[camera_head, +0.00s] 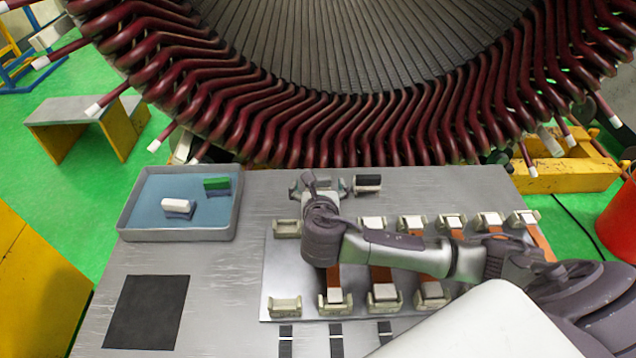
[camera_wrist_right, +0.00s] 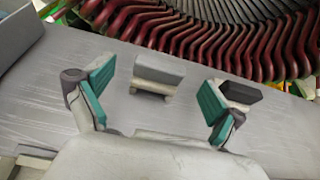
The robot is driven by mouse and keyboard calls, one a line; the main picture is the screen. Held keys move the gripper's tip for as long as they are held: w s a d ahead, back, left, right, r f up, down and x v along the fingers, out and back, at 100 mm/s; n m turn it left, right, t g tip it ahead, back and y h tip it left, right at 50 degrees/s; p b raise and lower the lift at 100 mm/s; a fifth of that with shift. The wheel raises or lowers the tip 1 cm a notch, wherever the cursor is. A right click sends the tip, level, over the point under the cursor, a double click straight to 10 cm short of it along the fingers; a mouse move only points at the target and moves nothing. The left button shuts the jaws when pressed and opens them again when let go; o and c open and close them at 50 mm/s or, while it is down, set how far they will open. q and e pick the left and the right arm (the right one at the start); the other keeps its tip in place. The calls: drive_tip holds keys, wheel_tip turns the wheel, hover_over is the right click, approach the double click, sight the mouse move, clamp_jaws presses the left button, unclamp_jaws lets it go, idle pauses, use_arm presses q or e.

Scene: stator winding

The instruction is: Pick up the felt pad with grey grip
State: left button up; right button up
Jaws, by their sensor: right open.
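The felt pad with grey grip (camera_wrist_right: 158,70) stands on the metal table in the right wrist view, a grey bar over a pale base. It is ahead of my right gripper (camera_wrist_right: 158,92), roughly centred between the two green-padded fingers, which are spread apart and hold nothing. In the head view my right gripper (camera_head: 319,186) is over the back of the table. The grey-grip pad is largely hidden there by the gripper. My left gripper is not in view.
A pad with a black grip (camera_head: 368,183) stands just right of the gripper. A blue-lined tray (camera_head: 128,222) at left holds a white-grip pad (camera_head: 178,207) and a green-grip pad (camera_head: 217,186). The stator (camera_head: 330,125) rises behind. A fixture plate (camera_head: 275,270) with clamps lies below my right arm.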

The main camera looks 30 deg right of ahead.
sight(318, 177)
drive_tip(key=x, duration=0.4)
drive_tip(key=shift+r, duration=0.2)
drive_tip(key=shift+w+d+f, duration=0.1)
drive_tip(key=shift+w+d, duration=0.05)
drive_tip(key=shift+w, duration=0.05)
drive_tip(key=shift+s, duration=0.1)
drive_tip(key=shift+c, duration=0.6)
drive_tip(key=c, duration=1.2)
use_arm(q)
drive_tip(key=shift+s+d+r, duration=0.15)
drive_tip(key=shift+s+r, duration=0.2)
use_arm(e)
wheel_tip(318, 177, up, 5)
drive_tip(key=shift+d+f, duration=0.15)
drive_tip(key=shift+f, duration=0.05)
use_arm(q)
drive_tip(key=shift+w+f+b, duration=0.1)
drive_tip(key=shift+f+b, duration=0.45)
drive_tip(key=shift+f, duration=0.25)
use_arm(e)
drive_tip(key=shift+s+d+r, duration=0.7)
drive_tip(key=shift+d+r, duration=0.4)
drive_tip(key=shift+d, duration=0.65)
drive_tip(key=shift+s+d+r, duration=0.75)
drive_tip(key=shift+d+r, duration=0.3)
drive_tip(key=shift+d, duration=0.7)
drive_tip(key=shift+s+d+r, duration=0.7)
drive_tip(key=shift+d+r, duration=0.4)
drive_tip(key=shift+d, duration=0.65)
